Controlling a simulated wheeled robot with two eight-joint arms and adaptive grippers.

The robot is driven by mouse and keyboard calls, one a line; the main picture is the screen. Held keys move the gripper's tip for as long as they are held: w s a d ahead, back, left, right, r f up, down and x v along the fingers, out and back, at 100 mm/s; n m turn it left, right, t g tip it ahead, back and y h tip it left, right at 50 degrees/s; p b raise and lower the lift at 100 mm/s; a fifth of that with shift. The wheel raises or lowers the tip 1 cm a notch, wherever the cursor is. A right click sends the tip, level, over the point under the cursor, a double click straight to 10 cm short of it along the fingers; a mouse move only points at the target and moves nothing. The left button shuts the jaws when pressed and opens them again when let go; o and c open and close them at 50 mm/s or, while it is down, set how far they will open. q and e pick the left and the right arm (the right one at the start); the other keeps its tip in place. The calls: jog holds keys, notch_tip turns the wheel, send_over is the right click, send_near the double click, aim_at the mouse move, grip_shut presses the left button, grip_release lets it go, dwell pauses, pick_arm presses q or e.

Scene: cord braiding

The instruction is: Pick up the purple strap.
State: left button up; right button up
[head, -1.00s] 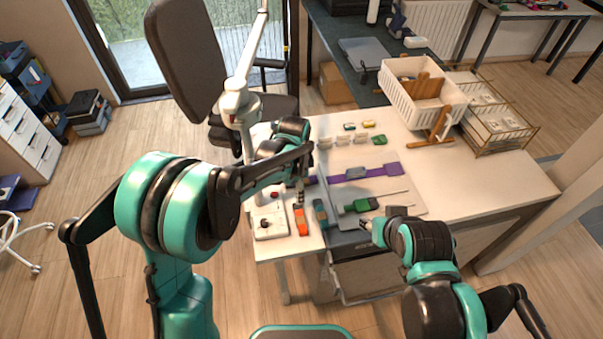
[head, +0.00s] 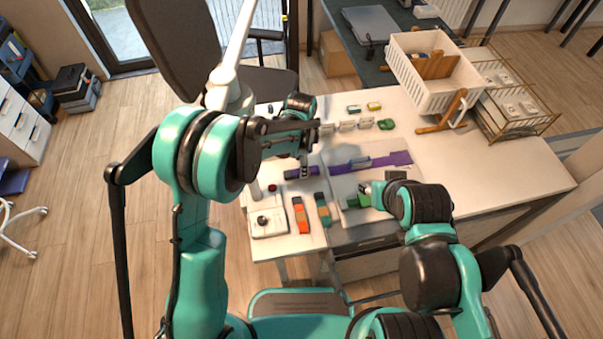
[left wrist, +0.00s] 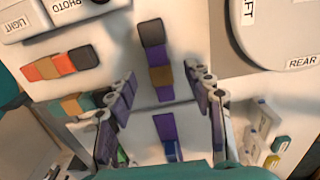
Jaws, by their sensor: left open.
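The purple strap (head: 390,160) lies across the pale board on the white table and runs left past its edge. In the left wrist view the purple strap (left wrist: 164,127) runs up the middle, with a tan band and a dark end.
An orange strap (head: 300,214) and a teal strap (head: 322,209) lie left of the board. A control box (head: 267,228) sits at the table's left front. A white crate (head: 425,95) and wire rack (head: 512,120) stand at back right.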

pick_arm(q)
notch_tip(320, 180, down, 3)
jog(key=shift+f+b, duration=0.1)
jog(key=shift+b, duration=0.3)
jog(key=shift+c, duration=0.3)
grip_shut()
jog(key=shift+r, duration=0.2)
